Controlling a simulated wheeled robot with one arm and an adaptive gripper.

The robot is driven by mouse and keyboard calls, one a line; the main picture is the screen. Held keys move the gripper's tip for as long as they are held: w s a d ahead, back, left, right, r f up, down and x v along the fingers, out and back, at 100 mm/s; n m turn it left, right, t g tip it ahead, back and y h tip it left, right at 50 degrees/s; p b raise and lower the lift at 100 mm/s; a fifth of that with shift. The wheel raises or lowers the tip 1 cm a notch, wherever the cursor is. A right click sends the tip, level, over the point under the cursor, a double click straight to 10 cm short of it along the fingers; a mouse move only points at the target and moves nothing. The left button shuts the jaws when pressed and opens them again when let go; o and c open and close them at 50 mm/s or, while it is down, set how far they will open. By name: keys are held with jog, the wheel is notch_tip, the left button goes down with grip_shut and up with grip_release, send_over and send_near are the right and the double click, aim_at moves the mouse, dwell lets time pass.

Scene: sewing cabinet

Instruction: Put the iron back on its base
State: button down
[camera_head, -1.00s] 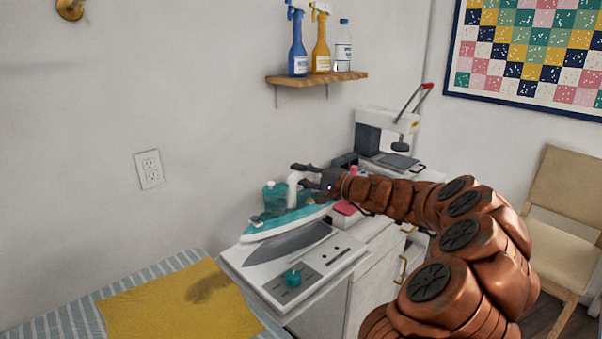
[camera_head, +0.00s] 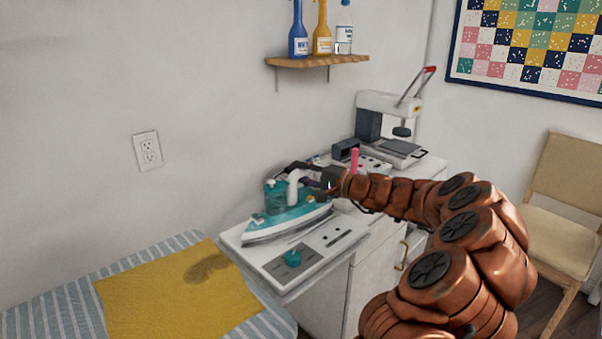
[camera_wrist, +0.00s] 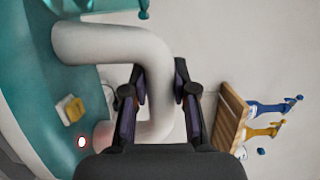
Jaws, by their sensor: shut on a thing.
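The teal iron (camera_head: 288,222) with a white handle is low over its white base (camera_head: 332,238), which has a teal knob (camera_head: 292,258) at the front. The iron's soleplate is close to the base top; I cannot tell if it rests fully on it. My gripper (camera_head: 298,172) is shut on the iron's white handle. In the wrist view, my gripper's fingers (camera_wrist: 155,100) are on either side of the handle (camera_wrist: 110,45), with the teal body (camera_wrist: 30,85) to the left. The base's resting area under the iron is hidden.
An ironing board with a yellow cloth (camera_head: 175,300) stands at the lower left. A heat press (camera_head: 385,120) is behind on the cabinet. A shelf (camera_head: 318,62) with spray bottles is on the wall above. A chair (camera_head: 560,200) is at the right.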

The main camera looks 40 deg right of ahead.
jog(key=shift+f+b, duration=0.5)
jog(key=shift+b, duration=0.05)
dwell(0.4)
jog(key=c, duration=0.8)
grip_release()
jog(key=shift+c, duration=0.2)
jog(key=shift+f, duration=0.15)
jog(key=shift+s, duration=0.1)
jog(key=v, duration=1.2)
